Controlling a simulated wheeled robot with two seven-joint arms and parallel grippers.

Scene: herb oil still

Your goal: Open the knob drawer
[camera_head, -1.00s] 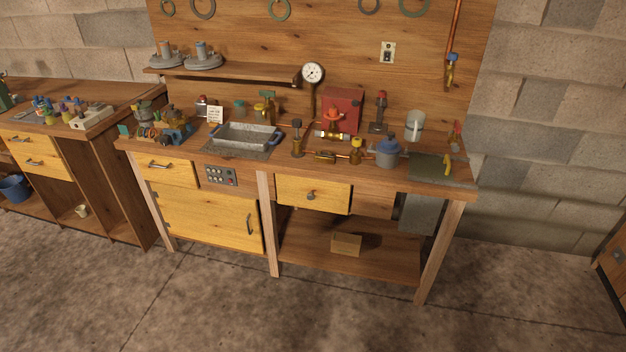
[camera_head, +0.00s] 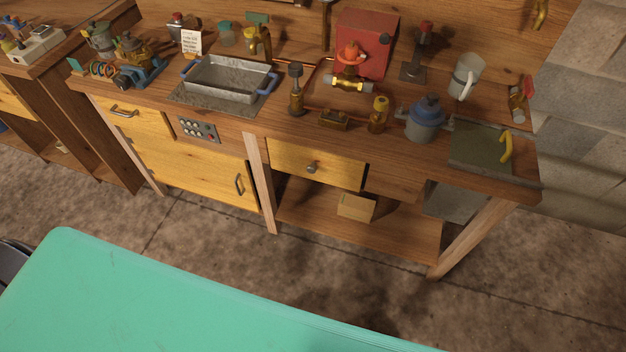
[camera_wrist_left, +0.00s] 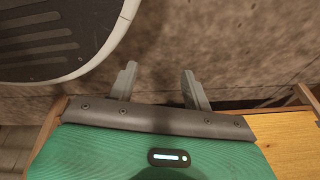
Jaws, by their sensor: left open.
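The knob drawer (camera_head: 338,172) has a yellow wooden front with a small round grey knob (camera_head: 311,168). It sits under the worktop, right of the middle leg, and its front looks flush, so it appears closed. My left gripper (camera_wrist_left: 160,88) shows only in the left wrist view, with its two grey fingers apart and nothing between them. Floor lies beyond the fingertips. The knob is not recognisable in that view. My right gripper is in neither view.
The worktop holds a metal tray (camera_head: 228,82), a blue-lidded pot (camera_head: 424,118) and brass fittings. A handled drawer (camera_head: 140,122) and cupboard door (camera_head: 205,172) are left of the knob drawer. A small box (camera_head: 356,207) sits on the lower shelf. My teal body part covers the lower foreground.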

